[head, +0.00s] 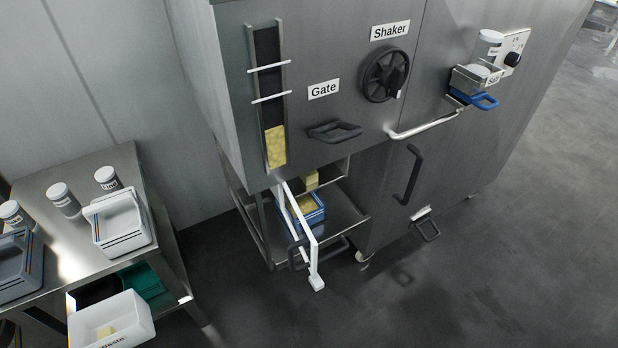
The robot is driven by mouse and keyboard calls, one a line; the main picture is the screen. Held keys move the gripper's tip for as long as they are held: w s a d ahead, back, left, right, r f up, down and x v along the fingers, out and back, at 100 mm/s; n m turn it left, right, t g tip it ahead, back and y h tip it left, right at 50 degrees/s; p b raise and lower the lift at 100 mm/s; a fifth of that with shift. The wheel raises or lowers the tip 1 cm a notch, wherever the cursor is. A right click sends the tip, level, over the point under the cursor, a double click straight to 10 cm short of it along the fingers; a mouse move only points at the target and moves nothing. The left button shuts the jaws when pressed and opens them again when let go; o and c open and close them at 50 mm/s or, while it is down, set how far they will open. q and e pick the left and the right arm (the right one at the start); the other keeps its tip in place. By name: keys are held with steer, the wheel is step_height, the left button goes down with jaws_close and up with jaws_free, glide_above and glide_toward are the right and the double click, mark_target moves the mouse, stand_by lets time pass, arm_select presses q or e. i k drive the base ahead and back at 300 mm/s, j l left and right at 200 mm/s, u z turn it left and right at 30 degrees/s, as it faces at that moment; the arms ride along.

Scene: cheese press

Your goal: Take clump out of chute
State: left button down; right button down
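A steel machine carries a tall narrow chute (267,45) with white crossbars on its left front. Yellow material (275,147) fills the chute's lower end; its upper part looks dark and empty. A yellow clump (312,179) shows below the machine's lower edge, above a blue crate (314,217). I cannot tell whether the clump touches the machine or the crate's contents. The crate holds yellow material (304,206) and stands on a low steel shelf. Neither of my grippers is in view.
A white frame-like bar (312,258) stands in front of the blue crate. A gate handle (334,131) and shaker wheel (386,75) project from the machine. At left, a steel table (75,165) holds jars and bins; a white bin (135,325) sits below. The floor at right is clear.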

mark_target(311, 176)
steer(key=i+l+u, duration=0.1)
steer(key=l, duration=0.35)
steer(key=i+l+u, duration=0.1)
steer(key=l, duration=0.35)
steer(key=i+l, duration=0.2)
steer(key=l, duration=0.25)
steer(key=i+l+u, duration=0.15)
steer(key=l, duration=0.3)
